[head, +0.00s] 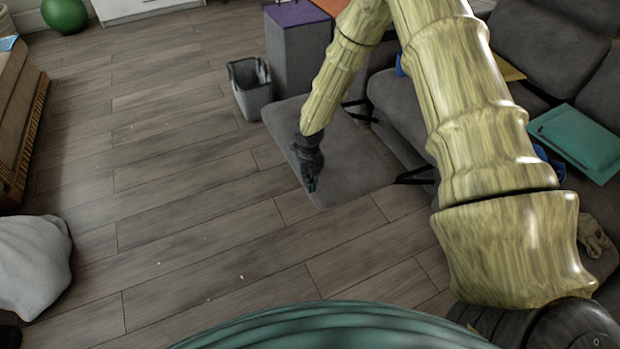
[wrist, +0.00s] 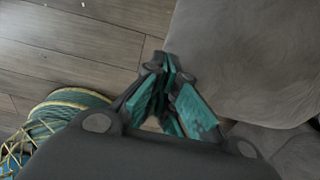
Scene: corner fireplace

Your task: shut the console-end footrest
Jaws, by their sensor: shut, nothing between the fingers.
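The footrest (head: 355,170) is a grey padded panel standing out from the front of the grey sofa (head: 400,105), with dark metal links between them. It lies nearly flat, at the end by the grey box-like sofa end. My gripper (head: 311,184) is shut and empty, pointing down at the footrest's outer left edge in the head view. In the wrist view the closed teal fingertips (wrist: 170,62) are beside the edge of the footrest (wrist: 240,55), with floor on the other side. I cannot tell whether they touch it. My arm hides part of the footrest and sofa.
A grey bin (head: 250,88) stands close beside the footrest's far corner, by the grey end block (head: 300,55) with a purple top. A teal folder-like item (head: 575,140) lies on the sofa. The wooden floor (head: 170,190) left of the footrest is open. A pale grey pouf (head: 32,262) sits at left.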

